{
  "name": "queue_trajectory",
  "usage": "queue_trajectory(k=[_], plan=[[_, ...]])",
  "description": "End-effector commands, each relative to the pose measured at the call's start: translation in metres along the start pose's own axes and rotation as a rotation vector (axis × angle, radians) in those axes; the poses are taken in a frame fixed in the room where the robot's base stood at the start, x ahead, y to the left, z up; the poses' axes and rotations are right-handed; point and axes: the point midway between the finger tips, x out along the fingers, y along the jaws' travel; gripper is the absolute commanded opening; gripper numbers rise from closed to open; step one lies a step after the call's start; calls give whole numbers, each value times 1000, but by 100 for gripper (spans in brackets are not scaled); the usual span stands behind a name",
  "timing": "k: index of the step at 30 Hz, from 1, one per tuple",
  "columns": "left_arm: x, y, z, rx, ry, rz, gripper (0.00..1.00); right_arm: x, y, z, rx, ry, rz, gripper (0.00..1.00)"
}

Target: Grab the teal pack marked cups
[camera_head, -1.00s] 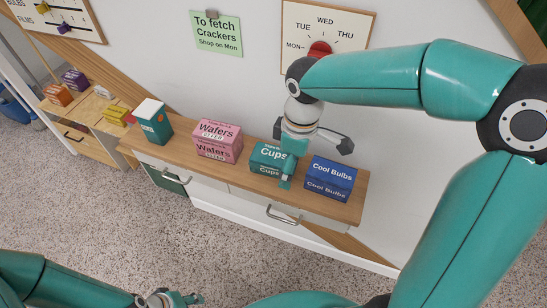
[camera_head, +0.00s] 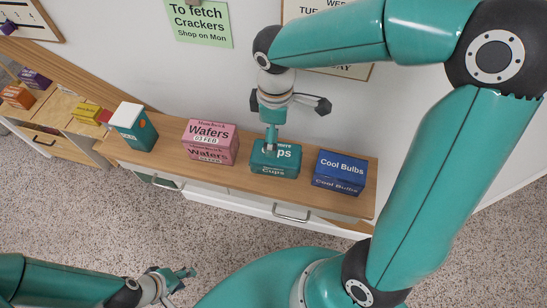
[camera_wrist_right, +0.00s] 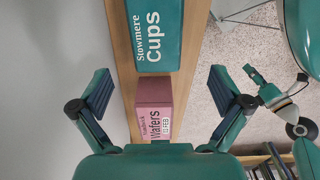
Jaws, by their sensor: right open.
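The teal pack marked Cups (camera_head: 287,168) stands on the wooden shelf top (camera_head: 225,177), between a pink Wafers box and a blue Cool Bulbs box. My right gripper (camera_head: 295,127) is open above and behind it, and one finger hides part of its label. In the right wrist view the Cups pack (camera_wrist_right: 155,35) shows at the top, cut off by the frame edge, beyond my two spread fingers (camera_wrist_right: 160,91). Nothing is between the fingertips. My left gripper (camera_head: 178,279) is low at the left, away from the packs; its jaw opening is unclear.
The pink Wafers box (camera_head: 210,142) and blue Cool Bulbs box (camera_head: 339,172) flank the pack with narrow gaps. A teal and white carton (camera_head: 134,127) stands farther left. A green note (camera_head: 198,22) hangs on the wall behind.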

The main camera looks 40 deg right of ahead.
Motion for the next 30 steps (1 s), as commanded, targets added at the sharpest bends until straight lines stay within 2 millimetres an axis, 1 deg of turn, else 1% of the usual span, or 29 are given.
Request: queue_trajectory(k=[1,3,6,9,14,17,20,21,24,27,30], plan=[[1,0,0,0,1,0,40,13,0,2,2,-5,-3,100],[2,0,0,1,1,0,40,27,0,2,5,-3,-4,100],[2,-1,0,0,1,0,40,42,0,3,5,-3,-2,100],[2,-1,0,0,1,0,40,50,1,3,9,-1,-1,100],[2,0,0,0,1,0,40,58,1,4,8,-2,-1,100],[0,0,0,0,1,0,40,68,3,5,8,-3,-3,100],[-2,1,0,0,1,0,40,84,4,6,9,-3,-4,100],[-1,1,0,0,1,0,40,90,5,6,7,-3,-3,100],[-1,0,0,0,1,0,40,101,5,6,8,-2,-1,100],[-1,0,0,0,1,0,40,105,5,5,9,0,0,100],[-1,0,0,0,1,0,40,106,6,5,9,1,1,100]])
